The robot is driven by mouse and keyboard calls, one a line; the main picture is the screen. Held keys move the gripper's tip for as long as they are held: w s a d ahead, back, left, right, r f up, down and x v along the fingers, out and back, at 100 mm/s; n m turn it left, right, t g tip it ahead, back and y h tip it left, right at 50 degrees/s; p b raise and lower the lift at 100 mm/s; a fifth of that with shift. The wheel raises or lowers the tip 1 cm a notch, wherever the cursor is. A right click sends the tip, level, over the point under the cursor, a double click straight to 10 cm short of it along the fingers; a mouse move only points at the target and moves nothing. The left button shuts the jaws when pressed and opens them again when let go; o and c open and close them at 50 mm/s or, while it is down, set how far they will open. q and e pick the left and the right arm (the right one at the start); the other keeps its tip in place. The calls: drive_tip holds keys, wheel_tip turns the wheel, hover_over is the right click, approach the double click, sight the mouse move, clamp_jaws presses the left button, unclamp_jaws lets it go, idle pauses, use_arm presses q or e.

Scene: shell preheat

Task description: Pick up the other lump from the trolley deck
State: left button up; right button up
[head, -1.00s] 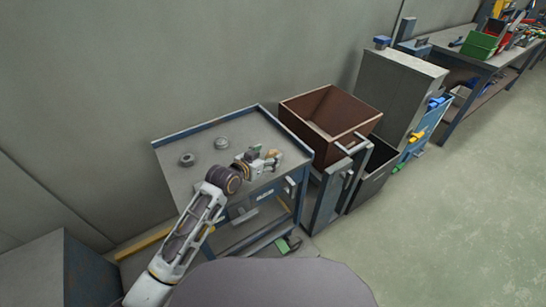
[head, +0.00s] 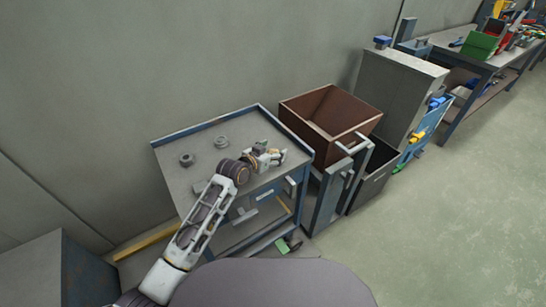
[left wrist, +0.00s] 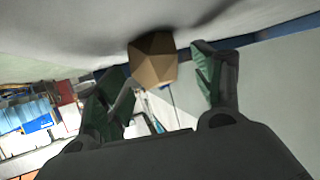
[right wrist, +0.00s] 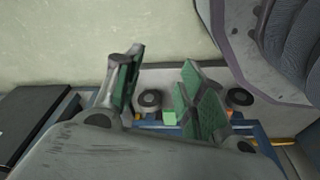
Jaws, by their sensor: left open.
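One tan, faceted lump (left wrist: 152,60) shows in the left wrist view, between and slightly beyond the fingertips of my left gripper (left wrist: 165,78). The fingers are open, with a gap visible on the right side of the lump; contact on the left side is unclear. In the head view my left gripper (head: 270,158) is low over the right part of the grey trolley deck (head: 210,178) and hides most of what is there. My right gripper (right wrist: 158,88) is open and empty in the right wrist view; it is not visible in the head view.
Two grey round parts (head: 187,160) (head: 221,142) sit on the deck's left and back. A brown open box (head: 322,112) stands right of the trolley, with a dark bin (head: 372,175) beside it. Open floor lies to the right.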

use_arm(q)
drive_tip(key=shift+w+d+f, duration=0.15)
drive_tip(key=shift+w, duration=0.05)
use_arm(e)
drive_tip(key=shift+s+a, duration=0.25)
drive_tip(key=shift+s, duration=0.4)
use_arm(q)
drive_tip(key=c, duration=1.1)
drive_tip(key=shift+c, duration=0.2)
use_arm(e)
drive_tip(key=shift+w+r, duration=0.2)
drive_tip(key=shift+w, duration=0.55)
